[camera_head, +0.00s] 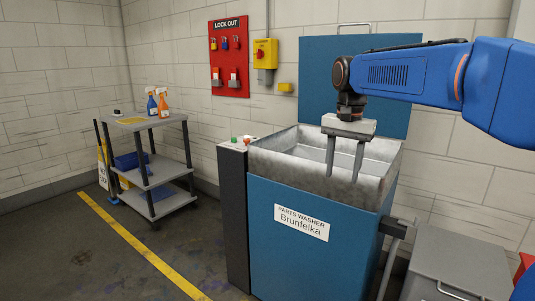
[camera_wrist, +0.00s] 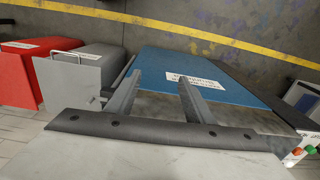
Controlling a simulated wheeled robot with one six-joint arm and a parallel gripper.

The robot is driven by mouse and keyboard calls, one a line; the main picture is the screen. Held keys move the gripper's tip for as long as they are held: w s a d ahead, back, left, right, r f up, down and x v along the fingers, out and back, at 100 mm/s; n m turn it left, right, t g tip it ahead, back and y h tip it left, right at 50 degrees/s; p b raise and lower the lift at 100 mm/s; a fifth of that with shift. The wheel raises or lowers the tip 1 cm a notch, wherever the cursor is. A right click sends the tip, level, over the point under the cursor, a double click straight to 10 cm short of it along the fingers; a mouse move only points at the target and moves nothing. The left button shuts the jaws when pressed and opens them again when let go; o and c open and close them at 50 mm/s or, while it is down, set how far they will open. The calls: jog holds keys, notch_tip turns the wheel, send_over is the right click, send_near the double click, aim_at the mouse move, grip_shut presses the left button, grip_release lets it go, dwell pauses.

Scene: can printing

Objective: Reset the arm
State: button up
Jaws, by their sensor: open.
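My blue arm (camera_head: 415,75) reaches in from the right in the head view. My gripper (camera_head: 345,172) points down at its end, with its two fingers apart and nothing between them. It is in front of the grey basin (camera_head: 285,140) of the blue parts washer (camera_head: 305,245); I cannot tell whether the fingertips are over the basin or just outside its front wall. In the wrist view my gripper (camera_wrist: 157,88) also shows open and empty, with the washer's blue front (camera_wrist: 215,82) beyond the fingers.
The washer's blue lid (camera_head: 330,60) stands raised against the wall. A grey bin (camera_head: 455,262) is at the washer's right, with a red bin (camera_wrist: 40,62) beside it. A shelf cart (camera_head: 150,125) with spray bottles (camera_head: 157,104) stands at the left. Floor left of the washer is clear.

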jog(key=s+d+f+n+t, duration=0.1)
jog(key=s+d+f+n, duration=0.1)
jog(key=s+f, duration=0.4)
jog(key=s+d+f+n+t, duration=0.2)
jog(key=s+f, duration=0.4)
jog(key=s, duration=0.7)
jog(key=s+d+f+n+t, duration=0.1)
jog(key=s+d+f, duration=0.3)
jog(key=s, duration=0.6)
notch_tip(320, 180, down, 2)
jog(key=shift+d+f+n, duration=0.2)
jog(key=shift+f+n, duration=0.05)
jog(key=shift+n, duration=0.55)
jog(key=shift+s, duration=0.1)
jog(key=shift+c, duration=0.3)
